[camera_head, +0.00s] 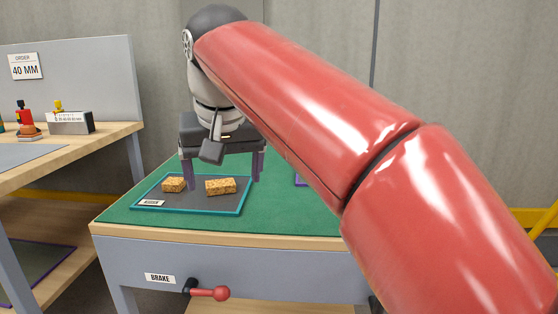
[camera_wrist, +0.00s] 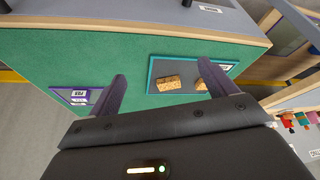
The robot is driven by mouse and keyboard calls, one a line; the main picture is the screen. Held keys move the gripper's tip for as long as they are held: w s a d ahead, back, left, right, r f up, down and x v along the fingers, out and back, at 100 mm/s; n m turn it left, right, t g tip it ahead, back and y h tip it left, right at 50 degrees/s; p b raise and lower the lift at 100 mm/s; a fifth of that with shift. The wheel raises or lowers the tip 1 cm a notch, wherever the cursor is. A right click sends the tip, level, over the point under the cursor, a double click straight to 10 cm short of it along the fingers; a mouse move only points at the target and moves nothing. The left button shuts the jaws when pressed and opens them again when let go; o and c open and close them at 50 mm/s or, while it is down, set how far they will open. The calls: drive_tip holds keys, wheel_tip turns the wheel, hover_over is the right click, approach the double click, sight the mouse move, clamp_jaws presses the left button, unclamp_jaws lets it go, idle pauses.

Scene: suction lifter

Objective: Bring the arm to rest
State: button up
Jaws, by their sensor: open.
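My red arm crosses the head view, and my gripper (camera_head: 222,178) hangs at its end above the green table (camera_head: 300,210). Its two purple-grey fingers are spread wide with nothing between them. In the wrist view the gripper (camera_wrist: 162,82) is also open and empty. Two cork-like blocks, a left one (camera_head: 174,184) and a right one (camera_head: 220,186), lie on a dark tray with a teal rim (camera_head: 195,211), below and apart from the fingers as far as I can tell. One block (camera_wrist: 170,82) shows fully in the wrist view; the other is partly hidden by a finger.
A red-knobbed lever (camera_head: 209,292) sits by the BRAKE label (camera_head: 160,278) on the table front. A purple-rimmed mat (camera_wrist: 75,96) lies on the green surface. A grey wall stands behind.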

drive_tip(key=s+d+f+m, duration=0.1)
drive_tip(key=s+d+f, duration=0.2)
drive_tip(key=d+f, duration=0.3)
drive_tip(key=s+d+f+m+t, duration=0.1)
drive_tip(key=s+d+f, duration=0.25)
drive_tip(key=d, duration=0.35)
drive_tip(key=s+d+f, duration=0.3)
drive_tip(key=d+f, duration=0.2)
drive_tip(key=d, duration=0.2)
drive_tip(key=s+d+f, duration=0.2)
drive_tip(key=s+f, duration=0.1)
drive_tip(key=f, duration=0.2)
drive_tip(key=s+d+f+m+h, duration=0.1)
drive_tip(key=s+d+f, duration=0.1)
drive_tip(key=f, duration=0.3)
drive_tip(key=shift+s+f, duration=0.25)
drive_tip(key=shift+s, duration=0.3)
